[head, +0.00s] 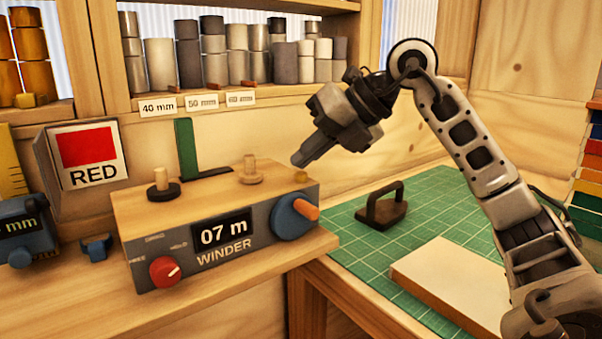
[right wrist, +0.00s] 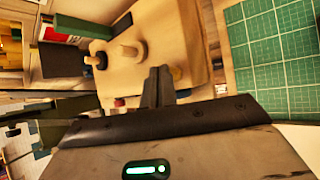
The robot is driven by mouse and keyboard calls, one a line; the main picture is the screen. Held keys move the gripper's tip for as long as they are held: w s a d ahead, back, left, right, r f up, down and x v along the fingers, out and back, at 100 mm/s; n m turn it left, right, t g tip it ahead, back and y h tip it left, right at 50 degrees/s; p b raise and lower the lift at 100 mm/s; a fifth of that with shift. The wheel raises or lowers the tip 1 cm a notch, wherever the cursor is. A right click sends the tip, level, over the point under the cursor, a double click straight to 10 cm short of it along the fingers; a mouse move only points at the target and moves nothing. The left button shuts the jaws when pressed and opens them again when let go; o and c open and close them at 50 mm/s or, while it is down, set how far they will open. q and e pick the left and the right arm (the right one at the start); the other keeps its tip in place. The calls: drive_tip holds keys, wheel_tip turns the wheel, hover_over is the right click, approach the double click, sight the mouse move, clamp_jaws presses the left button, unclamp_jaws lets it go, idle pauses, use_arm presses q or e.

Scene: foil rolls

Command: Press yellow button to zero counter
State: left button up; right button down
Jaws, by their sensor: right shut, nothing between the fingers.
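The winder box (head: 150,210) sits on the wooden bench with a counter display (head: 223,232) that reads 07 m. A small yellow button (head: 301,177) is on its top near the right end; it also shows in the right wrist view (right wrist: 176,73), just right of the fingertips. My right gripper (head: 300,160) is shut and empty, its fingers pointing down and left just above the button. In the right wrist view the shut fingertips (right wrist: 158,72) appear beside the button. A small gap seems to show between them in the head view. My left gripper is not in view.
The winder's top carries two wooden pegs (head: 160,180) (head: 250,169); its front has a red knob (head: 164,271) and a blue dial with an orange handle (head: 294,215). A green cutting mat (head: 430,205) at right holds a dark handled block (head: 383,207) and a pale board (head: 450,277).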

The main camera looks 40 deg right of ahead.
drive_tip(key=shift+f+b, duration=0.5)
drive_tip(key=shift+f, duration=0.05)
drive_tip(key=shift+r, duration=0.1)
idle(0.5)
drive_tip(key=shift+r+p, duration=0.9)
wheel_tip(320, 180, up, 5)
drive_tip(key=p, duration=0.4)
drive_tip(key=shift+p, duration=0.4)
